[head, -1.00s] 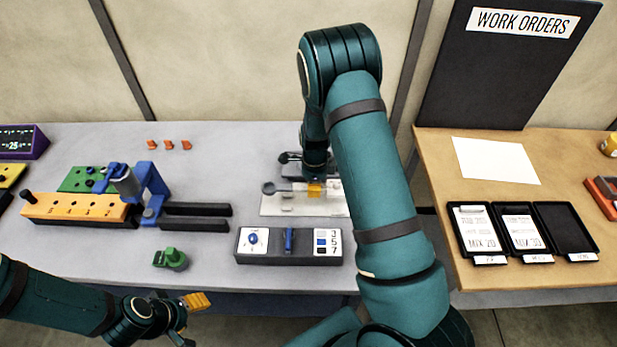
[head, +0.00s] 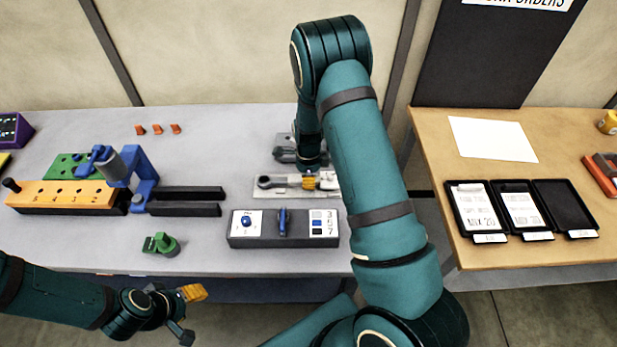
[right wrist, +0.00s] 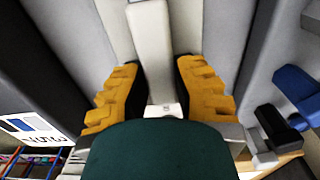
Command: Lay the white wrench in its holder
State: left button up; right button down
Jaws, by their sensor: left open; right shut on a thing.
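My right gripper (head: 310,182) is shut on the white wrench (head: 284,182), its yellow pads on either side of the shaft. The wrench's ring end points left and looks greyish in the head view. The wrench is over a pale plate (head: 258,193), which looks like the holder. I cannot tell whether they touch. In the right wrist view the white shaft (right wrist: 150,45) runs between the yellow pads of the gripper (right wrist: 160,95). My right arm hides part of the plate. My left gripper (head: 192,315) is open and empty, in front of the table's edge.
A switch console (head: 283,240) stands just in front of the plate. Dark tool shapes (head: 285,154) lie behind it. An orange block (head: 65,193), blue clamp (head: 143,180) and green part (head: 160,243) are to the left. A wooden table (head: 570,130) with trays stands right.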

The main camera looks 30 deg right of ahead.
jog(key=shift+f, duration=0.1)
dwell(0.5)
jog(key=shift+f+b, duration=0.45)
jog(key=shift+f, duration=0.05)
jog(key=c, duration=0.8)
grip_release()
jog(key=shift+s, duration=0.1)
notch_tip(320, 180, up, 12)
jog(key=shift+r, duration=0.1)
